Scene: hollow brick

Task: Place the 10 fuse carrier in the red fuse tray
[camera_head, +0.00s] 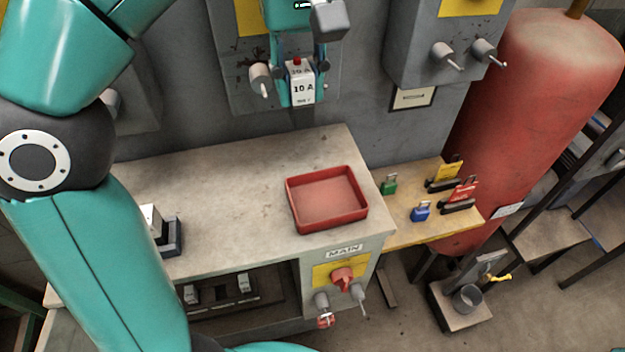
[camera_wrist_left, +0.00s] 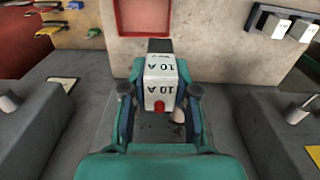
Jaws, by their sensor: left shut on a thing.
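The white 10 A fuse carrier (camera_head: 299,88) with a red tip is held between the fingers of my left gripper (camera_head: 298,84). It also shows in the left wrist view (camera_wrist_left: 160,80), with my left gripper (camera_wrist_left: 158,100) shut on it. The gripper is in front of the grey panel, above and behind the bench. The red fuse tray (camera_head: 327,198) lies on the bench, lower and slightly right of the gripper in the head view, and looks empty. Part of it shows at the top of the left wrist view (camera_wrist_left: 143,18). My right gripper is not seen.
The bench top (camera_head: 225,180) is mostly clear around the tray. A dark holder with a white block (camera_head: 160,230) stands at its left. Right are a wooden shelf (camera_head: 405,232) with padlocks and tags, and a large red tank (camera_head: 530,110). Grey switch boxes (camera_head: 440,45) line the wall.

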